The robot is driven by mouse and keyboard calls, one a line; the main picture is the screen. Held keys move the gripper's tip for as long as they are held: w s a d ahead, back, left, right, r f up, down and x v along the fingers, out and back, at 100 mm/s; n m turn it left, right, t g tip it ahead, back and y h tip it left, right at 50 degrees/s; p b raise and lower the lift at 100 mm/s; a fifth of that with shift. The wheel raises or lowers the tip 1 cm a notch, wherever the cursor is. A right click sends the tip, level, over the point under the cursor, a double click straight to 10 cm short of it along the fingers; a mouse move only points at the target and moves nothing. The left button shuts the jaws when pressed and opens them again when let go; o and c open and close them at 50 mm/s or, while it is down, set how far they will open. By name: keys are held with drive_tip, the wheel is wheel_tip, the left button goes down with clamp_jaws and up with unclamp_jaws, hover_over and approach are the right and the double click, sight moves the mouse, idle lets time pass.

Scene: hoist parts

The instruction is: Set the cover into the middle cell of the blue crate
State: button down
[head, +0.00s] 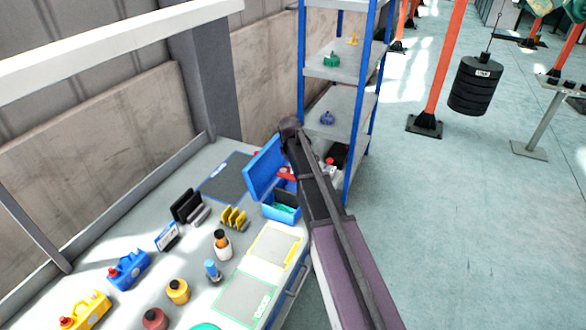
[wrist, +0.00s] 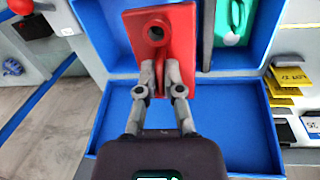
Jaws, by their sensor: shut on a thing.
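My gripper (wrist: 160,80) is shut on a red cover (wrist: 187,38), a plate with a round dark hole, seen in the wrist view. The red cover also shows partly in the head view (head: 286,173), beside my arm. The blue crate (head: 280,212) stands on the table with its lid open. In the wrist view the cover is over the crate (wrist: 262,52) and hides much of its inside, including the middle. A green part (wrist: 233,22) lies in a cell to the right of the cover. I cannot tell how high the cover is above the crate.
A blue-framed shelf (head: 345,97) stands close behind the crate. A yellow rack (head: 234,217), a black holder (head: 187,206) and several bottles stand left of the crate. Part of the crate is behind my arm.

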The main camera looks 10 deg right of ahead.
drive_tip(key=shift+f+b, duration=1.75)
drive_tip(key=shift+f, duration=0.15)
drive_tip(key=shift+f+b, duration=2)
drive_tip(key=shift+f+b, duration=1.35)
drive_tip(key=shift+b, duration=0.05)
drive_tip(key=shift+f+b, duration=0.4)
drive_tip(key=c, duration=0.7)
unclamp_jaws()
drive_tip(key=shift+s, duration=0.1)
